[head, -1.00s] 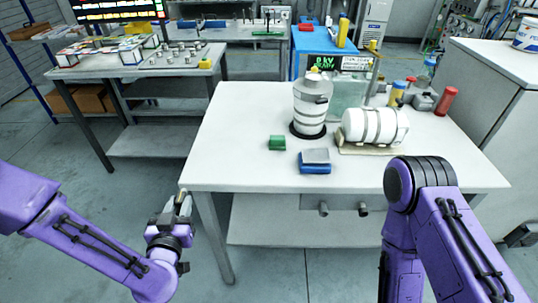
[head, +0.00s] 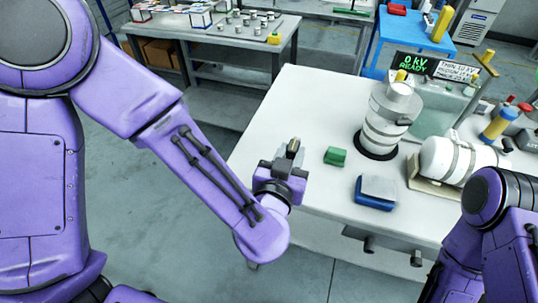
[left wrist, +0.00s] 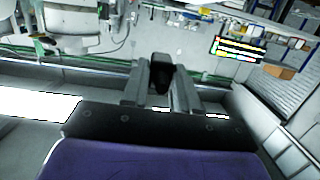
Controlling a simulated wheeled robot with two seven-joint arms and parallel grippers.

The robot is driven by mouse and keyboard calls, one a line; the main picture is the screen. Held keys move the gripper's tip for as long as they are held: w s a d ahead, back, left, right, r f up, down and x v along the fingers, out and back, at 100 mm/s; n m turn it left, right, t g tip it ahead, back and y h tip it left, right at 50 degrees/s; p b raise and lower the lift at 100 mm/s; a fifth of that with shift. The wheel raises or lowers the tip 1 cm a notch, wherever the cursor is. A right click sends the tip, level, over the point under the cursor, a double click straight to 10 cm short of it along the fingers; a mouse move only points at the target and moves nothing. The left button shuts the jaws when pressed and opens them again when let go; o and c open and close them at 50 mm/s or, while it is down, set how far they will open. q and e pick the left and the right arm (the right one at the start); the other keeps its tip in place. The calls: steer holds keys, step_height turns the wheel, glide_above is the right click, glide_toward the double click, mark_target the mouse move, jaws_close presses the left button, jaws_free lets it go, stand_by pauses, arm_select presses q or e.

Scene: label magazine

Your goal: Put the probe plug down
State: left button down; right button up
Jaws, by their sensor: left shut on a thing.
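My left gripper (head: 289,157) is over the left front part of the white table (head: 300,98). In the left wrist view its two fingers (left wrist: 160,88) are shut on a dark, blocky piece, the probe plug (left wrist: 162,72). In the head view only a small dark tip of the plug (head: 293,146) shows between the fingers. Whether it touches the tabletop cannot be told. My right gripper is out of view; only part of my right arm shows at the lower right.
A green block (head: 335,156) lies just right of my left gripper. A display (head: 412,64) reads "0 kV READY".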

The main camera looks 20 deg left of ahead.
arm_select(q)
steer(key=w+a+f, duration=0.3)
steer(key=w+f, duration=0.1)
steer(key=w+a+f, duration=0.1)
steer(key=a+f, duration=0.1)
steer(key=f, duration=0.1)
steer(key=shift+w+a+p, duration=0.3)
steer(key=shift+w, duration=0.1)
steer(key=f, duration=0.3)
steer(key=shift+a+f+p, duration=0.2)
steer(key=shift+a+p, duration=0.15)
steer(key=shift+w+f, duration=0.2)
steer(key=shift+f, duration=0.05)
steer(key=shift+s+f, duration=0.1)
steer(key=shift+f+b, duration=0.1)
steer(key=shift+b, duration=0.2)
steer(key=c, duration=0.8)
jaws_free()
steer(key=shift+c, duration=0.2)
